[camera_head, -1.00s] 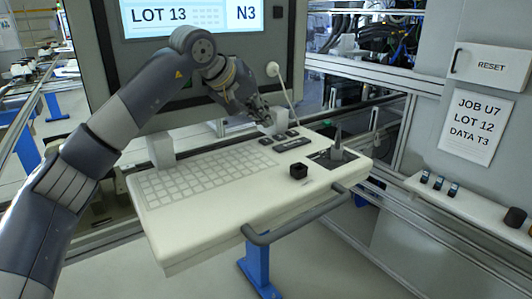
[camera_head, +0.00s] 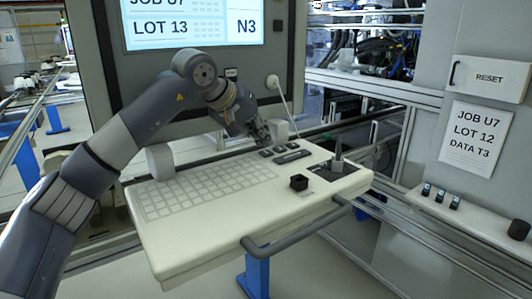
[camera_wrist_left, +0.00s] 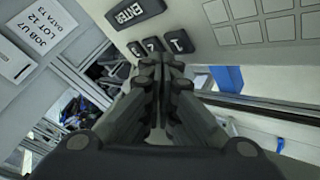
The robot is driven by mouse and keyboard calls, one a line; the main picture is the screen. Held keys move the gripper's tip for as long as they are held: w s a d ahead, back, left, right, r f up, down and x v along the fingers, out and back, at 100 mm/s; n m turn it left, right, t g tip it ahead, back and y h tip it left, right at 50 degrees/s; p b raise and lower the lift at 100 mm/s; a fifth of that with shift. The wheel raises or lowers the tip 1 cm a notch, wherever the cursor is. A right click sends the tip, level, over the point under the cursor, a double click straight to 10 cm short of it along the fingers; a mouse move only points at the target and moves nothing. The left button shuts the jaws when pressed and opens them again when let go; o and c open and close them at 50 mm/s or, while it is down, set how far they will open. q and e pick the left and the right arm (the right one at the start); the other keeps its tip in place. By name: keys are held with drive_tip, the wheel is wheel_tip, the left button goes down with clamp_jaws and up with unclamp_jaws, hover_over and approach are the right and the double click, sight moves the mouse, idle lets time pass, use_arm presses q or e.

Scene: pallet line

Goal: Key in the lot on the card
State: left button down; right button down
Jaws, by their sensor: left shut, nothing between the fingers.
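The card (camera_head: 472,139) on the right panel reads JOB U7, LOT 12, DATA T3. It also shows sideways in the left wrist view (camera_wrist_left: 34,38). The screen (camera_head: 195,26) shows JOB U7, LOT 13 and N3. The console (camera_head: 225,217) carries a pale key grid (camera_head: 205,189), several small dark keys (camera_head: 279,149) and a longer dark key (camera_head: 292,157), marked ENTER in the left wrist view (camera_wrist_left: 133,12). My left gripper (camera_head: 263,140) is shut and empty, its tips at the small keys' back edge. In the wrist view the tips partly cover these keys; contact is unclear. My right gripper is not in view.
A RESET box (camera_head: 489,77) hangs above the card. A ledge (camera_head: 470,217) holds small switches.

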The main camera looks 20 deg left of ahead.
sight(263, 151)
use_arm(q)
drive_tip(key=shift+f, duration=0.1)
idle(0.6)
drive_tip(key=shift+f, duration=0.35)
drive_tip(key=shift+f+b, duration=0.4)
drive_tip(key=shift+f, duration=0.15)
idle(0.6)
idle(0.3)
drive_tip(key=shift+r+p, duration=0.9)
drive_tip(key=shift+r, duration=0.05)
wheel_tip(263, 151, up, 5)
drive_tip(key=p, duration=0.4)
drive_tip(key=shift+r+p, duration=0.1)
drive_tip(key=shift+p, duration=0.2)
